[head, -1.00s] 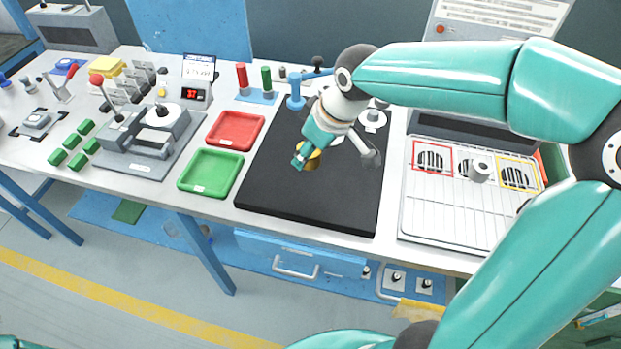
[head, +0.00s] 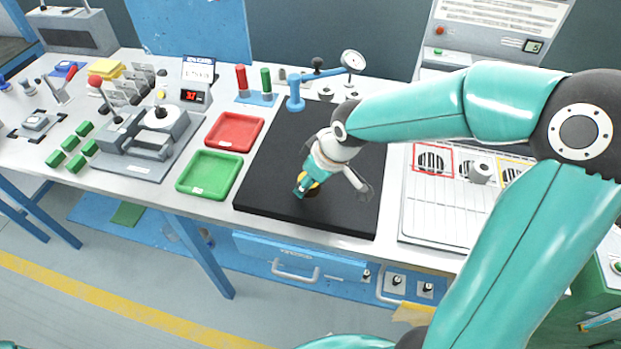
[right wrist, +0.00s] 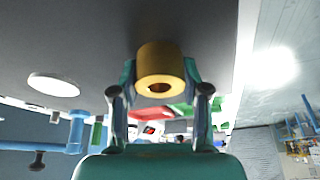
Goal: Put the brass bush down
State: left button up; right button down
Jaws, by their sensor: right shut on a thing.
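The brass bush (right wrist: 160,68) is a short gold-coloured ring with a dark bore. It sits between the fingers of my right gripper (right wrist: 160,82) in the right wrist view. In the head view my right gripper (head: 303,190) is low over the front middle part of the black mat (head: 260,205). There the bush (head: 313,186) is mostly hidden behind the gripper, with a small gold part showing. I cannot tell whether it touches the mat. My left gripper is not in view.
A green tray (head: 183,184) and a red tray (head: 252,122) lie left of the mat. A dial gauge on a blue stand (head: 295,92) is at the mat's back edge.

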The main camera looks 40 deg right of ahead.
jog(key=c, duration=0.6)
grip_release()
jog(key=shift+f, duration=0.1)
jog(key=shift+o, duration=0.2)
jog(key=p+v, duration=0.1)
jog(key=v, duration=1.1)
